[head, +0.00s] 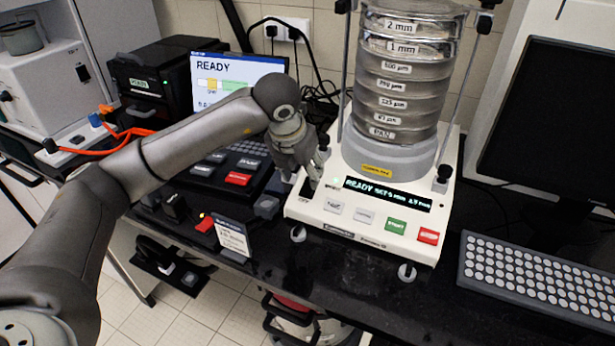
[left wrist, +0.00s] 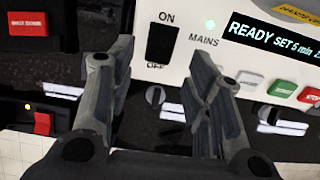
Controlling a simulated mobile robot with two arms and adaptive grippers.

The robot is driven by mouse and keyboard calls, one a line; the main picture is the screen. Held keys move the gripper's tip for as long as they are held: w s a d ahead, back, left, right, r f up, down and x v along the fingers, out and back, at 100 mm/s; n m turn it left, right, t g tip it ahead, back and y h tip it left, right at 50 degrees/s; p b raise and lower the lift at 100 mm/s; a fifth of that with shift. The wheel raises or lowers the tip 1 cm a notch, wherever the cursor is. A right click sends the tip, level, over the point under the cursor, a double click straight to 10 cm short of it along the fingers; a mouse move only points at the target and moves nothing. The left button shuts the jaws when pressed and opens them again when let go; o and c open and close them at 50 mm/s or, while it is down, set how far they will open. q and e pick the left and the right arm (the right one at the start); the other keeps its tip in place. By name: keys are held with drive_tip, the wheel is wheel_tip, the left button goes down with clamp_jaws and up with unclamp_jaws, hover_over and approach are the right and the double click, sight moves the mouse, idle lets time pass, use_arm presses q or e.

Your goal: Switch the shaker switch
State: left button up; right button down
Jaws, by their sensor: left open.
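The sieve shaker (head: 335,222) is a white box with a stack of labelled sieves on top, and its display reads READY SET. Its black rocker switch (left wrist: 162,44), marked ON above and OFF below, shows in the left wrist view beside a green light labelled MAINS. My left gripper (head: 316,172) is open and empty at the shaker's left front corner. In the left wrist view its fingers (left wrist: 160,52) stand on either side of the switch, apart from each other. I cannot tell if they touch the panel. In the head view the gripper partly hides the switch. My right gripper is out of view.
Green (head: 396,226) and red (head: 428,236) buttons sit on the shaker's front. A keyboard (head: 530,277) and dark monitor (head: 560,130) stand to the right. A control box with a red button (head: 238,178), a small sign (head: 232,238) and cables lie to the left.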

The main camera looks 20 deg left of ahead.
sight(307, 190)
use_arm(q)
drive_tip(key=x, duration=0.3)
drive_tip(key=shift+w+f+p, duration=0.15)
drive_tip(key=shift+w+p, duration=0.1)
drive_tip(key=shift+p, duration=0.05)
drive_tip(key=shift+x, duration=0.75)
drive_tip(key=shift+f, duration=0.3)
drive_tip(key=shift+w, duration=0.1)
drive_tip(key=c, duration=0.4)
drive_tip(key=shift+c, duration=1.3)
drive_tip(key=c, duration=0.4)
drive_tip(key=shift+o, duration=0.2)
drive_tip(key=b, duration=0.3)
drive_tip(key=shift+f+t, duration=0.3)
drive_tip(key=shift+t, duration=0.1)
drive_tip(key=shift+r+b, duration=0.1)
drive_tip(key=shift+b, duration=0.3)
drive_tip(key=shift+s+r+t, duration=0.15)
drive_tip(key=shift+s+t, duration=0.1)
drive_tip(key=shift+t, duration=0.05)
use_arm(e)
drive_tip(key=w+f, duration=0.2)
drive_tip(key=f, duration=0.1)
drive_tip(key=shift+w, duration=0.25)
